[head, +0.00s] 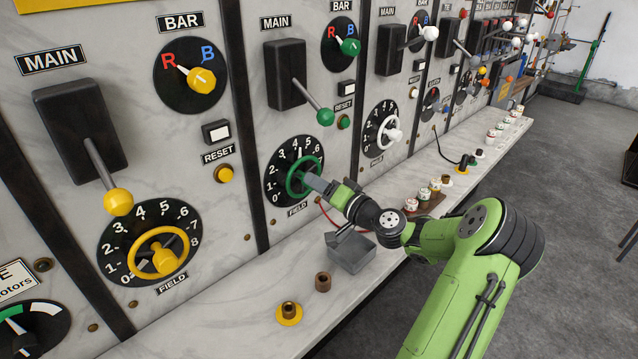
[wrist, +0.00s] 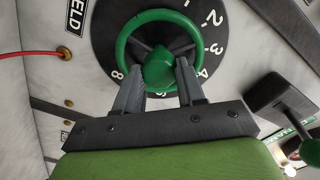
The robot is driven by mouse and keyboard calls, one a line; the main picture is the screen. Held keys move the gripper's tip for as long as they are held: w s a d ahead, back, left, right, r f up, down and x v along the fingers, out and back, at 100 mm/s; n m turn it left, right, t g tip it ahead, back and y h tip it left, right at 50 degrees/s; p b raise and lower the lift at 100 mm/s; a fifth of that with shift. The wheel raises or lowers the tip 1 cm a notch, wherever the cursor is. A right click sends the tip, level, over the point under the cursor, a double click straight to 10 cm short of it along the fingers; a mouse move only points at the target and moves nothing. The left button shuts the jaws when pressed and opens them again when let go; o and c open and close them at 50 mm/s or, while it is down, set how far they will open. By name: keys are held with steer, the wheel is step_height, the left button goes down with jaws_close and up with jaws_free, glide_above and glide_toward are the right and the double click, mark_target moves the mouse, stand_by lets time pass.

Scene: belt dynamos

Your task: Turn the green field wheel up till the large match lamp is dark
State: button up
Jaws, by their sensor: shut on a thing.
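The green field wheel (head: 289,184) sits on a black dial with white numbers, on the second marble panel from the left. It also shows in the wrist view (wrist: 122,48), with its green hub at the middle. My gripper (head: 314,182) reaches the wheel from the right. In the wrist view my gripper (wrist: 161,70) has a grey finger on either side of the hub, shut on it. The fingers and arm hide part of the wheel in the head view. I cannot pick out a large match lamp for certain in either view.
The green main lever (head: 325,117) sticks out above the wheel. The yellow field wheel (head: 163,256) is on the panel to the left. A grey box (head: 351,252) and brown and yellow sockets (head: 289,312) stand on the ledge below. Floor is open at right.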

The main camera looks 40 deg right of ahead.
steer(key=shift+m+p, duration=1.6)
steer(key=shift+m, duration=0.6)
steer(key=shift+f+m, duration=0.1)
steer(key=shift+m, duration=0.2)
steer(key=o, duration=1.1)
steer(key=shift+c, duration=0.2)
steer(key=s, duration=1.5)
steer(key=shift+s+d, duration=0.25)
steer(key=shift+s, duration=0.15)
